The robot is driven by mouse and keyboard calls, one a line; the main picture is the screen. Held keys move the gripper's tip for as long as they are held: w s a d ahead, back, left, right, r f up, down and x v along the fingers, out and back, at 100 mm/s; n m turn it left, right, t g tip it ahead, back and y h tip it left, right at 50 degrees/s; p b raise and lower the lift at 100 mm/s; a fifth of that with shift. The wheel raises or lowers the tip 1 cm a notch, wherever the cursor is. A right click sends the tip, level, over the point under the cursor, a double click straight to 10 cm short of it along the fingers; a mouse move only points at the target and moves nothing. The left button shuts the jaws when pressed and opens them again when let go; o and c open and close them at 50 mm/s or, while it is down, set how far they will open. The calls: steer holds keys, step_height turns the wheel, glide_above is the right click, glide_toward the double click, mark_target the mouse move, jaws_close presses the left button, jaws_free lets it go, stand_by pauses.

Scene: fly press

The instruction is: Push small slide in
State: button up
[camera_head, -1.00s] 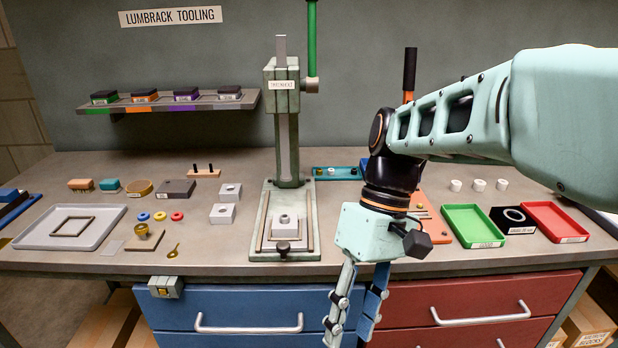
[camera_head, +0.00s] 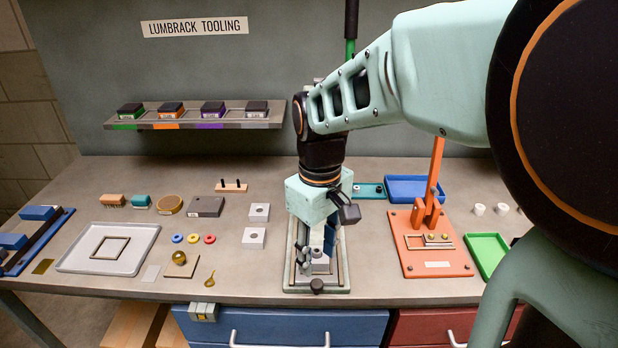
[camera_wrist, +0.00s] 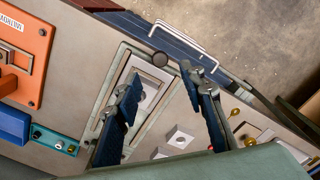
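The pale green press base (camera_head: 291,280) stands at the bench's front edge, below my gripper. A light slide carries a grey block with a round top (camera_head: 320,262). A dark round knob (camera_head: 317,286) sits at the base's front end; it also shows in the wrist view (camera_wrist: 160,59). In the wrist view the slide and its block (camera_wrist: 148,97) lie between my fingers. My gripper (camera_wrist: 160,76) is open and empty, its blue-padded fingers well apart above the base. In the head view my gripper (camera_head: 316,262) and wrist hide the press column and part of the slide.
An orange press (camera_head: 437,255) with a brass-coloured slide stands to the right, beside a green tray (camera_head: 487,253). Two grey blocks (camera_head: 254,238), small coloured rings and a grey tray (camera_head: 75,265) lie to the left.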

mark_target(317, 282)
step_height(317, 282, down, 8)
steer(key=shift+r, duration=0.1)
steer(key=shift+c, duration=0.3)
jaws_close()
